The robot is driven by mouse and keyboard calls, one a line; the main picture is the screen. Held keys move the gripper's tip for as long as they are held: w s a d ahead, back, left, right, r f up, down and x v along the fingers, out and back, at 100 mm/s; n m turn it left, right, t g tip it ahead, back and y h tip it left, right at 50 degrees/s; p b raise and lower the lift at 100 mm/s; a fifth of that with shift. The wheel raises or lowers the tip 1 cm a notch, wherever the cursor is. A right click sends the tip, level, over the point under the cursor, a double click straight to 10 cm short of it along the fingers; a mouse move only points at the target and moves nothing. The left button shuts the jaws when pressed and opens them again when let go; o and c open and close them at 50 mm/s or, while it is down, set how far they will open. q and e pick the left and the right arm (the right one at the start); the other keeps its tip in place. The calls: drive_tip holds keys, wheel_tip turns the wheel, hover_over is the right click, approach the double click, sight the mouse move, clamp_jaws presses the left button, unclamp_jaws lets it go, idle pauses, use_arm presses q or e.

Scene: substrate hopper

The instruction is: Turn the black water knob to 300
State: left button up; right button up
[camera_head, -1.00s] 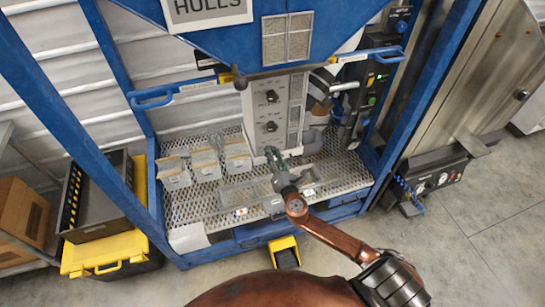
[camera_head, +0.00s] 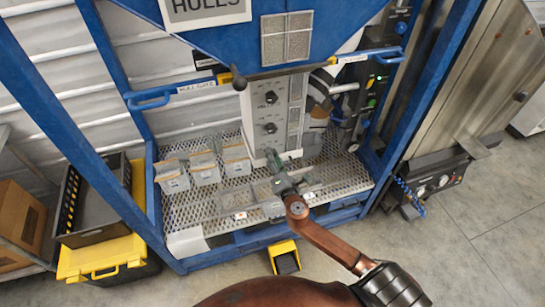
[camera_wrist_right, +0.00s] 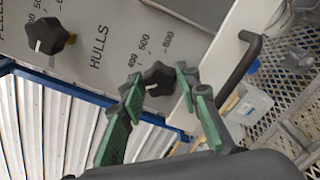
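A black knob (camera_wrist_right: 158,78) with a white pointer mark sits on the light grey panel, near printed numbers 400, 500 and 600. Its name label is hidden, so I cannot read whether it says water. My right gripper (camera_wrist_right: 163,88) is open, its green fingers on either side of this knob in the wrist view; I cannot tell whether they touch it. Another black knob (camera_wrist_right: 48,36) beside the word HULLS is left of it. In the head view the right gripper (camera_head: 274,160) is at the panel's lower end, below two visible knobs (camera_head: 270,128). My left gripper is not in view.
The panel (camera_head: 256,130) stands above a metal mesh shelf (camera_head: 210,212) with several small clear bins (camera_head: 205,172). A black handle (camera_wrist_right: 240,70) is right of the knob. Blue frame posts (camera_head: 420,90) flank the space. A yellow pedal (camera_head: 284,257) is on the floor.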

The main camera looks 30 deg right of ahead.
drive_tip(key=o, duration=0.4)
drive_tip(key=v, duration=1.2)
